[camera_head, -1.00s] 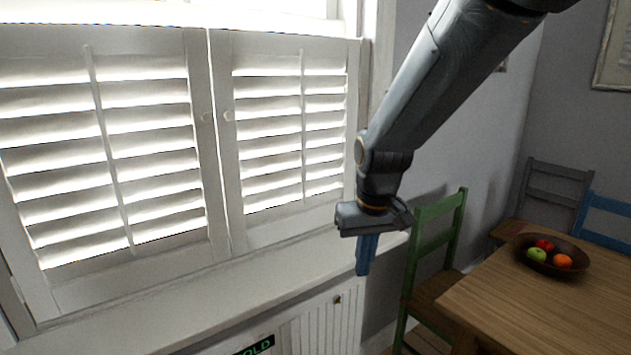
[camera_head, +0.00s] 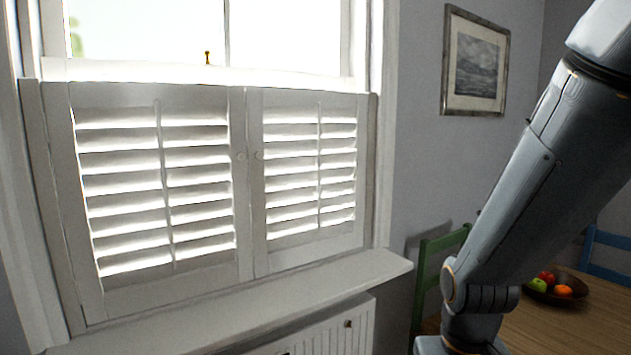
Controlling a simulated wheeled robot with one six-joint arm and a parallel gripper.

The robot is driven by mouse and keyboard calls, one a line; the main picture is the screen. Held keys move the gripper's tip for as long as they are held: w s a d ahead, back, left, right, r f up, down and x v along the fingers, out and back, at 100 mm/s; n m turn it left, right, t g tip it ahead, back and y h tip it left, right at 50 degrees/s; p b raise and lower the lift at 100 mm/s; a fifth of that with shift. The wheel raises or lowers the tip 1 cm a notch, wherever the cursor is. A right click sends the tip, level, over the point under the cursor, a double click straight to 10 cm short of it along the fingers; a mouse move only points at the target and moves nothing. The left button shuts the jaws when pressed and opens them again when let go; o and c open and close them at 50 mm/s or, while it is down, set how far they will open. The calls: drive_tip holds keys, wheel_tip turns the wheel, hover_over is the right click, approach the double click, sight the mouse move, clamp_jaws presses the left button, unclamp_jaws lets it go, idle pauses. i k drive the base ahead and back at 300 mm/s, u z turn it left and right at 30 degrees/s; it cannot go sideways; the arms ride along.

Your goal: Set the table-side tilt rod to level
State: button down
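A pair of white plantation shutters covers the lower window. The right shutter panel, nearer the table (camera_head: 590,318), has a thin vertical tilt rod (camera_head: 319,165) down the middle of its slats (camera_head: 290,182). The left panel has its own tilt rod (camera_head: 163,185). Bright light shows between the slats of both panels; their exact angle is hard to tell. My arm hangs at the right, apart from the shutters. My gripper's fingers are below the bottom edge of the picture, so their state is hidden.
A white sill (camera_head: 235,310) juts out below the shutters, above a white radiator (camera_head: 335,328). A green chair (camera_head: 428,275) stands beside the table. A bowl with fruit (camera_head: 557,292) sits on the table behind my arm. A framed picture (camera_head: 475,62) hangs on the wall.

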sight(282, 125)
drive_tip(key=u, duration=0.9)
drive_tip(key=i, duration=1.2)
drive_tip(key=z, duration=0.75)
